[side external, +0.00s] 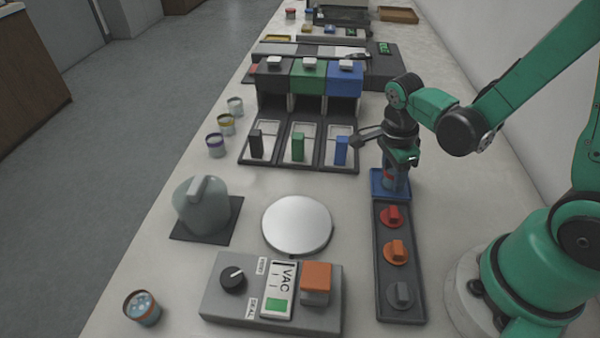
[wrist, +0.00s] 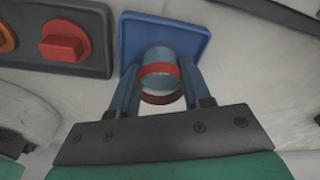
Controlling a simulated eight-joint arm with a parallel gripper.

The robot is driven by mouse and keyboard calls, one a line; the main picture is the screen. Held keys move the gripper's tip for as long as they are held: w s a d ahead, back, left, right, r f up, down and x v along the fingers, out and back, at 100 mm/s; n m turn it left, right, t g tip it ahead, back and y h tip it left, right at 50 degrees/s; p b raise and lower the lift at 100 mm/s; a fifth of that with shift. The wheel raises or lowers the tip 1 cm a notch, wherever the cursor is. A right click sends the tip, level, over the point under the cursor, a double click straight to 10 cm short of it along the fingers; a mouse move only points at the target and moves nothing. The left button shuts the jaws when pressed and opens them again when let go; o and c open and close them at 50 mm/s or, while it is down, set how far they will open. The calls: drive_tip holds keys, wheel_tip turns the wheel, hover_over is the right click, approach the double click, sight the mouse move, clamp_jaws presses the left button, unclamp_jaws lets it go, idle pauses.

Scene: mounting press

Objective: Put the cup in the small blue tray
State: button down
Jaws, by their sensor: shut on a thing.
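The cup, pale blue-grey with a red band, is between the fingers of my gripper in the wrist view (wrist: 160,83). My gripper is shut on it, with one blue finger on each side. The small blue tray (wrist: 198,29) is directly beyond the cup in that view. In the side view my gripper (side external: 391,181) points down over the small blue tray (side external: 377,190), and the fingers hide most of the cup. The cup is over or in the tray; I cannot tell whether its base touches the tray floor.
A dark panel with red (side external: 391,216), orange and grey knobs adjoins the tray's near side. A press with black, green and blue units (side external: 309,77) stands to the left and behind. A white disc (side external: 297,223) and several other cups lie farther left.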

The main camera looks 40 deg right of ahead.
sight(382, 184)
drive_tip(key=c, duration=0.7)
unclamp_jaws()
drive_tip(key=shift+o, duration=0.2)
drive_tip(key=w+a+r+n+t, duration=0.1)
drive_tip(key=r+n+t, duration=0.3)
drive_tip(key=n, duration=0.7)
drive_tip(key=a+r+n+t+y, duration=0.1)
drive_tip(key=a+r+n+t, duration=0.2)
drive_tip(key=r+n, duration=0.5)
drive_tip(key=a+n, duration=0.1)
drive_tip(key=n, duration=0.2)
drive_tip(key=shift+w+a+r+t, duration=0.25)
drive_tip(key=shift+w+r+t, duration=0.15)
